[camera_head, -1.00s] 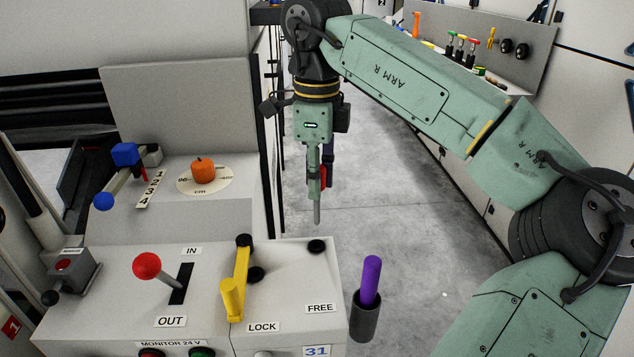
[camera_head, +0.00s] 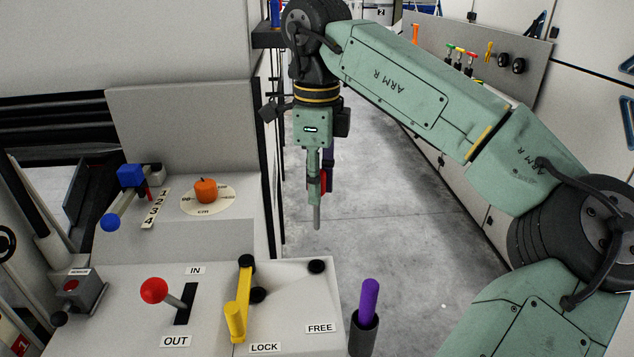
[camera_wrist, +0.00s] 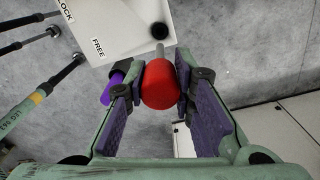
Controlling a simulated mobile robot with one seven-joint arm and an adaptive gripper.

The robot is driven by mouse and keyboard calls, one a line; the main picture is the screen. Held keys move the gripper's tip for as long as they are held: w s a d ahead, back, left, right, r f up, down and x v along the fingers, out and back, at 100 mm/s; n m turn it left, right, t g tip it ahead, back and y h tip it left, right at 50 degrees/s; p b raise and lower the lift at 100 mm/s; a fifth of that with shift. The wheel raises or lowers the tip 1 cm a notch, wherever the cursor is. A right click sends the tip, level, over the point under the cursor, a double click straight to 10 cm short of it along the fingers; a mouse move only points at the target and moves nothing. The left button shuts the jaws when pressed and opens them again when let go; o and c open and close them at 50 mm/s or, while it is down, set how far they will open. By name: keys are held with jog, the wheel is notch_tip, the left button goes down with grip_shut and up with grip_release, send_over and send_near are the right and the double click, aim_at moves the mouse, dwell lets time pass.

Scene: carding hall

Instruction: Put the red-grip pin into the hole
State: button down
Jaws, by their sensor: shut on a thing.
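My gripper (camera_head: 318,180) points straight down beyond the panel's far right corner. It is shut on the red-grip pin (camera_head: 323,181), whose bare metal shank (camera_head: 317,215) hangs below the fingers. In the wrist view, the red grip (camera_wrist: 160,86) sits between the two finger pads, with the shank showing beyond it. On the panel (camera_head: 290,285), one dark round spot (camera_head: 316,266) lies above the FREE label and another (camera_head: 257,295) lies beside the yellow lever (camera_head: 240,300). I cannot tell which is the hole. The pin is clear of both.
A purple-grip pin (camera_head: 369,300) stands in a dark holder (camera_head: 363,334) at the panel's right. A red-knobbed lever (camera_head: 155,290) rises on the left, with an orange knob (camera_head: 205,190) on a dial behind. Open floor (camera_head: 400,230) lies right of the panel.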

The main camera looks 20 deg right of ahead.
jog(key=shift+r+p, duration=1.6)
jog(key=shift+r, duration=0.4)
